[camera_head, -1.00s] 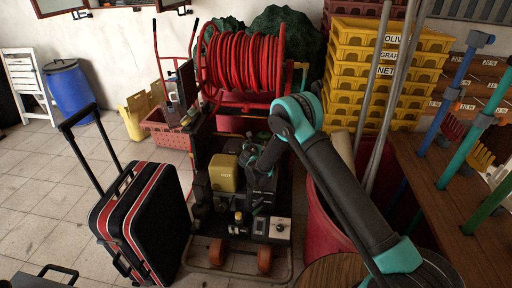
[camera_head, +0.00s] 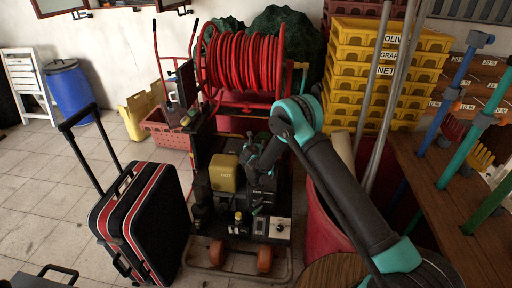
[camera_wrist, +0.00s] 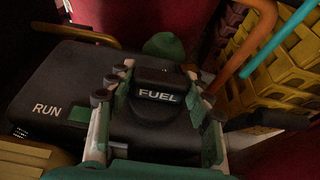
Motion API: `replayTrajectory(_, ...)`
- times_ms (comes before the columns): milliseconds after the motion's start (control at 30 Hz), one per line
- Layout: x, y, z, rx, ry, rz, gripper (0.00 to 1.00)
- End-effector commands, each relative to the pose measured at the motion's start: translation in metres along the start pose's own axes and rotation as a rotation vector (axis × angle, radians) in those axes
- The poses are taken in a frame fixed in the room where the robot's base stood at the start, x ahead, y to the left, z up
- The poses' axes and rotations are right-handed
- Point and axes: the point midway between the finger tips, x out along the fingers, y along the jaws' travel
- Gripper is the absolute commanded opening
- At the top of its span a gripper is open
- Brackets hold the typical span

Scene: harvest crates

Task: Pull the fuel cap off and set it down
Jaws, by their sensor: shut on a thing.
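The fuel cap (camera_wrist: 155,78) is a black piece lettered FUEL in the wrist view. My gripper (camera_wrist: 155,88) has its pale, dark-tipped fingers on both sides of the cap and is shut on it. The dark tank housing (camera_wrist: 62,88), marked RUN, lies around and below the fingers. I cannot tell whether the cap is seated or lifted clear. In the head view my gripper (camera_head: 258,172) is over the right part of the machine (camera_head: 245,222), beside its yellow box (camera_head: 222,176). The cap is too small to make out there.
A green rounded thing (camera_wrist: 163,44) shows just beyond the cap. A black suitcase (camera_head: 150,225) stands left of the machine. A red hose reel (camera_head: 243,65) is behind it. Yellow crates (camera_head: 385,75) and a red bin (camera_head: 325,215) are to the right.

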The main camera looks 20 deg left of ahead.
Motion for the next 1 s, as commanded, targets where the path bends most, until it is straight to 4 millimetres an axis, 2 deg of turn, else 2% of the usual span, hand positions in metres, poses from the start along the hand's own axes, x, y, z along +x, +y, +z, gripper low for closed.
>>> replayTrajectory(33, 0.000, 0.000, -0.001, 0.001, 0.001, 0.000, 0.11)
replayTrajectory(133, 0.000, 0.000, -0.001, 0.001, 0.001, 0.000, 0.00)
replayTrajectory(1000, -0.010, 0.000, 0.025, 0.000, 0.001, 0.000, 0.00)
